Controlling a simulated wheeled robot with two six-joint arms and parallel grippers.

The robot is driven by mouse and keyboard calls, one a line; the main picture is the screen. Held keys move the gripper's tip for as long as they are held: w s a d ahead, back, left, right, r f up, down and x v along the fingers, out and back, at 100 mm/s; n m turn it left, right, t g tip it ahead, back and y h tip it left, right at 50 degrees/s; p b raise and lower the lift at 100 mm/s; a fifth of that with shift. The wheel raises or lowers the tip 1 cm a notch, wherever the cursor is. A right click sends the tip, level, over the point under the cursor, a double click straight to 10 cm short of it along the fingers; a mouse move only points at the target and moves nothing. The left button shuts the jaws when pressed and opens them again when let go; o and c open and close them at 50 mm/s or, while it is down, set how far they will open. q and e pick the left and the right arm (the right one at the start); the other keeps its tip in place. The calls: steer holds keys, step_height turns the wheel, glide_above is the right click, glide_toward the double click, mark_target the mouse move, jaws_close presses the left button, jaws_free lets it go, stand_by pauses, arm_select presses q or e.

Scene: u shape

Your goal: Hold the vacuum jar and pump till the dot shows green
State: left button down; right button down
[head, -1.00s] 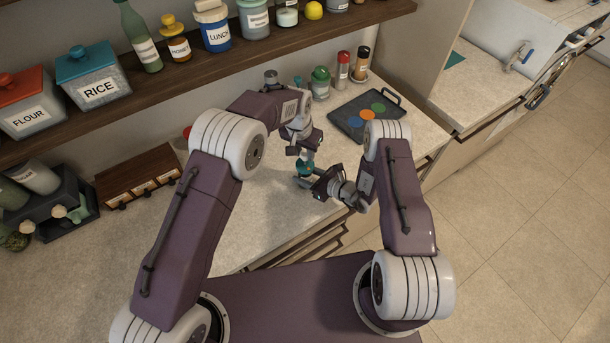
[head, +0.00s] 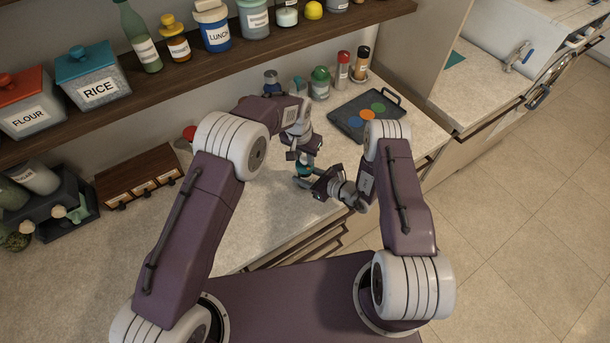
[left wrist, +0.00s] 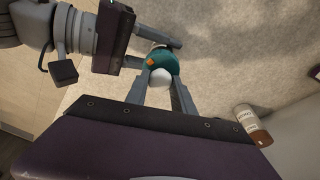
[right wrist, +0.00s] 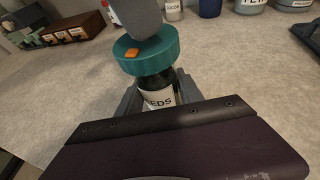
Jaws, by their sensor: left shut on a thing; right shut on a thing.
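The vacuum jar (right wrist: 160,99) stands on the counter with a dark body and a white label ending in "EDS". Its teal lid (right wrist: 150,65) carries a dot (right wrist: 132,53) that shows orange; the dot is also visible in the left wrist view (left wrist: 150,61). My right gripper (head: 306,181) is shut around the jar's body below the lid. My left gripper (head: 304,162) is above the lid, shut on the pale round pump knob (left wrist: 161,78). In the head view the jar is small and mostly hidden by both grippers.
A dark tray (head: 350,125) with coloured discs lies to the right. Jars, including a green-lidded one (head: 320,84), stand behind. A wooden drawer box (head: 138,172) is at left. A shelf (head: 220,62) overhangs the back. The counter in front of the drawer box is clear.

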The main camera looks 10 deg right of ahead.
arm_select(q)
steer(key=shift+r, duration=1.8)
steer(key=shift+f, duration=1.95)
steer(key=c, duration=0.9)
jaws_free()
steer(key=shift+r, duration=3.55)
